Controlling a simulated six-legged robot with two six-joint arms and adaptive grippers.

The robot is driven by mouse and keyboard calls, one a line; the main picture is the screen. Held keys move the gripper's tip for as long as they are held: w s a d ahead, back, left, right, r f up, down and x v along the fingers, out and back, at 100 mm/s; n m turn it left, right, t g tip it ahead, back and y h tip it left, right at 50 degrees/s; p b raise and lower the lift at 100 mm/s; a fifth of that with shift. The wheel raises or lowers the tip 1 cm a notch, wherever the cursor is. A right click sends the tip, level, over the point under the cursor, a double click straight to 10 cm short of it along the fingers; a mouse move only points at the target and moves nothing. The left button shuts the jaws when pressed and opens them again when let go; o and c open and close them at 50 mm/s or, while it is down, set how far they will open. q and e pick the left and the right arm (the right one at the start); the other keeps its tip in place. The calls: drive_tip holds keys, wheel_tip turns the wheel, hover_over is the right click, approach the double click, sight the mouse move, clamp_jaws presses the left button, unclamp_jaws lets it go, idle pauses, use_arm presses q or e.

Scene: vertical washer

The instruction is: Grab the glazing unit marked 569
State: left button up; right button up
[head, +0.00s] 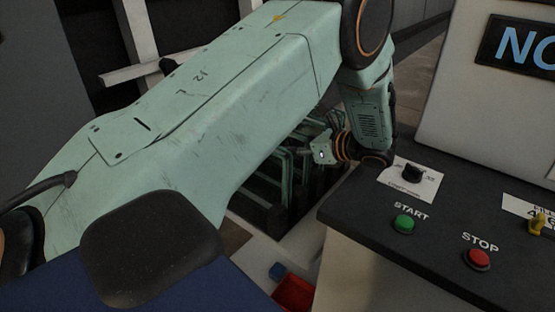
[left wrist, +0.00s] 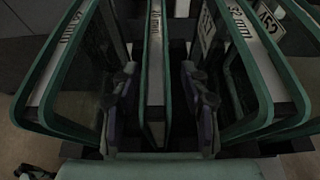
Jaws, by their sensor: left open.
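Several glazing units (head: 285,178) with green edges stand upright in a dark rack in the head view, partly hidden by my left arm. In the left wrist view, my left gripper (left wrist: 159,75) is open, with one finger on each side of a middle glazing unit (left wrist: 154,110). I cannot tell whether the fingers touch it. The mark 569 is not readable in either view. My right gripper is not in view.
A control panel (head: 380,235) with a green START button (head: 404,224) and a red STOP button (head: 478,259) stands right of the rack. Neighbouring units leave narrow gaps around the fingers.

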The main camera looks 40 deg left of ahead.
use_arm(q)
drive_tip(key=shift+s+r, duration=0.15)
drive_tip(key=shift+s, duration=0.1)
drive_tip(key=shift+c, duration=0.2)
drive_tip(key=shift+w, duration=0.2)
drive_tip(key=c, duration=0.5)
drive_tip(key=shift+s, duration=0.1)
clamp_jaws()
drive_tip(key=shift+r, duration=0.1)
